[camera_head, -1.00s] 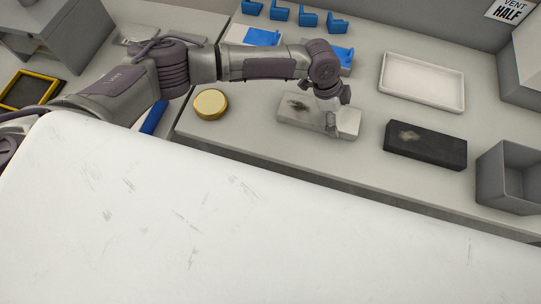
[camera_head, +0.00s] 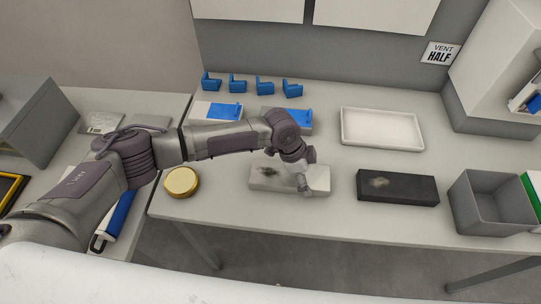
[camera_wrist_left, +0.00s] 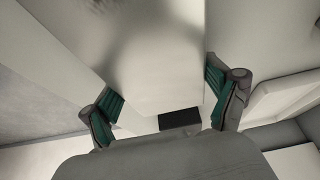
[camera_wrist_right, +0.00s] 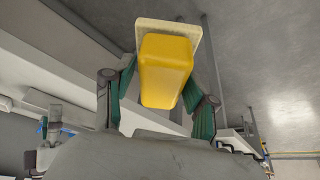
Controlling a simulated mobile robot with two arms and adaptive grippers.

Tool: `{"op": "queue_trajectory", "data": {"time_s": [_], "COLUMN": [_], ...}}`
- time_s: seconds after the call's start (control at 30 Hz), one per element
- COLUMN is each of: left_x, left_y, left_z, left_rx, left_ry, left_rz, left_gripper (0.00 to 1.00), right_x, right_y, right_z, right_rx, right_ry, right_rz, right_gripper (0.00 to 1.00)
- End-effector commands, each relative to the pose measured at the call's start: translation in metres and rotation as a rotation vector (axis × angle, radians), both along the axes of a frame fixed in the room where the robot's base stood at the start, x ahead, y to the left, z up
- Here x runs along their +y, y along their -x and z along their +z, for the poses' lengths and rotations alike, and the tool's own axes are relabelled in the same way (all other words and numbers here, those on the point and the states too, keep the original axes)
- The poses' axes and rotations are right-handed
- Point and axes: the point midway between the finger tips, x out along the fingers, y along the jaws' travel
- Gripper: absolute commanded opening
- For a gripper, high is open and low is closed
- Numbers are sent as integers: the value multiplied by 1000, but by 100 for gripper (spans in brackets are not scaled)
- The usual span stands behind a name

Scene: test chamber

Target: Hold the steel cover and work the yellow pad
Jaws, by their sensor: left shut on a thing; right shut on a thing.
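The steel cover (camera_head: 272,178) is a pale, flat block with a dark smudge on its left part, lying near the front edge of the bench. My left gripper (camera_head: 308,191) is shut on its right end; in the left wrist view the cover (camera_wrist_left: 155,70) lies between the green-lined fingers. The yellow pad (camera_wrist_right: 165,68) has a cream-coloured face at its far end. My right gripper (camera_wrist_right: 158,85) is shut on its yellow body, clear of the bench. The right gripper and pad are not in the head view.
A dark block (camera_head: 410,189) with a pale smudge and a grey bin (camera_head: 492,208) stand to the right. A white tray (camera_head: 382,130) lies behind. A round yellow-topped tin (camera_head: 181,182) is on the left. Several blue brackets (camera_head: 238,84) line the back.

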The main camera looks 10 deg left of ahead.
Motion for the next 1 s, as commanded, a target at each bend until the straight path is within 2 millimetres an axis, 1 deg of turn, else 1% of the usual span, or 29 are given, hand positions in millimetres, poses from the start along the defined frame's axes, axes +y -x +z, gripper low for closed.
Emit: {"op": "queue_trajectory", "data": {"time_s": [0.17,0.2,0.27,0.57,0.67,0.77,0.87,1.0], "left_x": [0,0,0,0,1,6,14,25], "left_y": [0,0,0,0,0,-1,-1,-1], "left_z": [0,0,0,0,4,14,32,60], "left_rx": [-1,-1,-1,-1,-1,-2,-4,-4], "left_ry": [0,0,0,0,1,0,0,0], "left_rz": [0,0,0,0,0,1,0,0], "left_gripper": [71,91,100,100,100,100,100,100], "right_x": [0,0,0,0,0,0,0,0], "right_y": [0,0,0,0,0,0,0,0], "right_z": [0,0,0,0,0,0,0,0], "right_rx": [0,0,0,0,0,0,0,0], "right_ry": [0,0,0,0,0,0,0,0], "right_rz": [0,0,0,0,0,0,0,0], "right_gripper": [0,0,0,0,0,0,0,0]}}
